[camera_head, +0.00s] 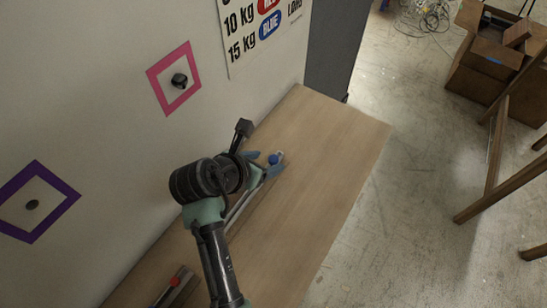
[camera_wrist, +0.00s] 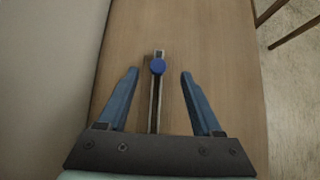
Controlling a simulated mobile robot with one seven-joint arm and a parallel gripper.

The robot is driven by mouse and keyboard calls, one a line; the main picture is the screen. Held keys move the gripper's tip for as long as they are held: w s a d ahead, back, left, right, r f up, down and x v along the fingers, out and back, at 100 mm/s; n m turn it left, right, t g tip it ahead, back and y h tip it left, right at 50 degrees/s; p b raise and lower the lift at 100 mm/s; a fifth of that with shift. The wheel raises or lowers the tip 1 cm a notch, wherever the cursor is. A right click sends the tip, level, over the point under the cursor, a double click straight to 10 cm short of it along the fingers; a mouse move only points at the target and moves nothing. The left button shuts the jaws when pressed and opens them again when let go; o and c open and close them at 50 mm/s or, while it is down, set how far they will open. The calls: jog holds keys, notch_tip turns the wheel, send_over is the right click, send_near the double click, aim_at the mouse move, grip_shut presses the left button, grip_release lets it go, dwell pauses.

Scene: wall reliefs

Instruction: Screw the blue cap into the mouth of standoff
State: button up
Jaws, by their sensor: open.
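The blue cap (camera_head: 273,158) sits at the far end of a narrow grey rail on the wooden table. It also shows in the wrist view (camera_wrist: 158,66), centred between the two blue fingers and about level with their tips. My gripper (camera_head: 264,162) is open and empty, pointing down close over the cap; I cannot tell the height gap. A dark standoff (camera_head: 179,80) sticks out from the wall inside a pink diamond frame. A dark round fitting (camera_head: 32,204), possibly another standoff, is inside a purple diamond. My gripper and arm hide part of the rail.
The wooden table (camera_head: 330,140) runs along the wall, with clear room to the right of the rail. A red-topped item (camera_head: 175,281) stands in a holder nearer the front. A weight sign (camera_head: 262,28) hangs on the wall. Cardboard boxes (camera_head: 490,65) stand on the floor.

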aim_at(273, 158)
jog(key=shift+x, duration=2)
jog(key=shift+w+a, duration=0.1)
jog(key=shift+a, duration=0.05)
jog(key=shift+c, duration=0.2)
grip_shut()
